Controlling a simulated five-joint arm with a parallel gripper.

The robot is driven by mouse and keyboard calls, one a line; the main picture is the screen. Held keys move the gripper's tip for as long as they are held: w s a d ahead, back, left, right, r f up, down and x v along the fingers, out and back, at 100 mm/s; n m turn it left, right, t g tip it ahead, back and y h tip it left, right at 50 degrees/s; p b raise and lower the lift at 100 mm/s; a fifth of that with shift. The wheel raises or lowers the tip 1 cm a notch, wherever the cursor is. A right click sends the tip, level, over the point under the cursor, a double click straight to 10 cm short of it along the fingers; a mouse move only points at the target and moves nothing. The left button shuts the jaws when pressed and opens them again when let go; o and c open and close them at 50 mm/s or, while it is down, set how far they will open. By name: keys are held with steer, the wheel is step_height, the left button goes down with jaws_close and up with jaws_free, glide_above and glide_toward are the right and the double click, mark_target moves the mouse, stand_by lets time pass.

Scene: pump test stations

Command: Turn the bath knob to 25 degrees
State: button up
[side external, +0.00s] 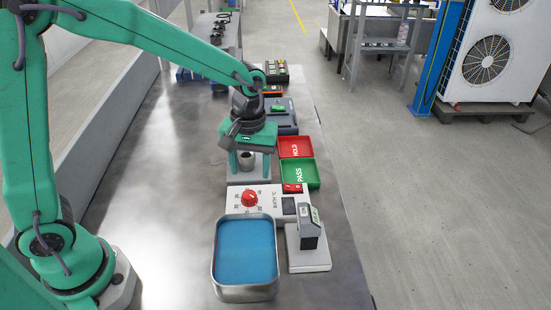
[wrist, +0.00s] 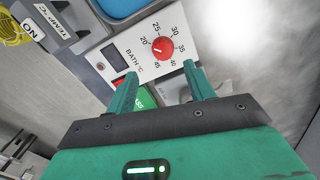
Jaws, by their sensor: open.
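The red bath knob (side external: 249,198) sits on the white BATH °C panel (side external: 265,190), behind the blue-filled metal bath (side external: 216,265). In the wrist view the knob (wrist: 165,46) has a scale from 20 to 45 around it. Its white mark lies on the left side, roughly toward 20; the exact reading is too small to tell. My gripper (side external: 249,168) points down beyond the knob, over a grey stand with a cylinder. In the wrist view my gripper (wrist: 158,82) has its fingers spread, apart from the knob and with nothing held.
A grey thermometer-like display (side external: 309,225) stands to the right of the bath. A red HOLD tray (side external: 295,147) and a green PASS tray (side external: 314,173) lie right of my gripper. More devices stand farther back. The bench left of the panel is clear.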

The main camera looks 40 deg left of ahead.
mark_target(249, 194)
steer(key=shift+a, duration=0.1)
steer(key=shift+f, duration=0.15)
steer(key=shift+s+a+f, duration=0.1)
steer(key=shift+f, duration=1.8)
steer(key=shift+s+a+f, duration=0.1)
steer(key=shift+f, duration=1.8)
steer(key=c, duration=1)
steer(key=shift+o, duration=0.2)
